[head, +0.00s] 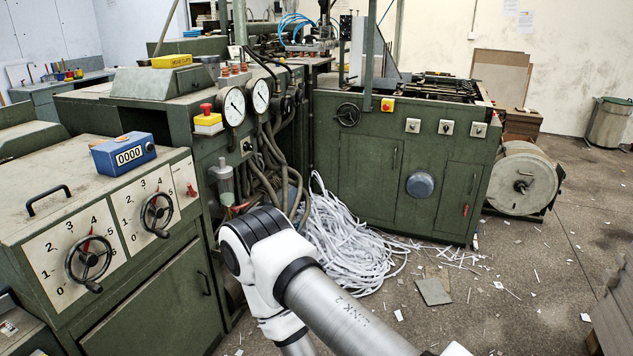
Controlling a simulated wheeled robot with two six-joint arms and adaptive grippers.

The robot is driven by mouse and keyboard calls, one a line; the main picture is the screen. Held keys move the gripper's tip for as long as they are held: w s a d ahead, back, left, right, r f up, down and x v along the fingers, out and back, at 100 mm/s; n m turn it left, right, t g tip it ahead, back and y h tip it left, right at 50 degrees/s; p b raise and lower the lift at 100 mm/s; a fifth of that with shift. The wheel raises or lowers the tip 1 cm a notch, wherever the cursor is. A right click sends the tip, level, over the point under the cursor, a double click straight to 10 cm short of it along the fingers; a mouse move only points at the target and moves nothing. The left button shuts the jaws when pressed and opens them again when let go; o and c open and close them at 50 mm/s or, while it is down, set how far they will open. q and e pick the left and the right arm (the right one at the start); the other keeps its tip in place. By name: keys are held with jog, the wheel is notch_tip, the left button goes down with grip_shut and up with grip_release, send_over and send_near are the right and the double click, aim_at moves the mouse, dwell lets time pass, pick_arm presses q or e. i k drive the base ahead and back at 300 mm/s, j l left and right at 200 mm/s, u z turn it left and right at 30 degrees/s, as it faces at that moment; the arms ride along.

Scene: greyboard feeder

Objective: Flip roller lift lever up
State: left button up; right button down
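A small red lever (191,190) sits on a light plate at the right end of the dial panel, on the green console at left. Another small red handle (466,210) is on the right door of the green machine at the back. I cannot tell which is the roller lift lever, and both are too small to read their position well. One of my arms, white and silver, reaches in from the lower right, its joint in front of the console's right side. No gripper shows in the head view.
Two handwheels (88,262) (156,214) with numbered dials stand out from the console (140,305). A blue counter (123,154) lies on top. Cables (275,165) and white paper strips (350,240) fill the gap between machines. The floor (540,270) at right is mostly open, with scraps.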

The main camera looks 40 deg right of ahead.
aim_at(191, 193)
jog(key=z, duration=0.7)
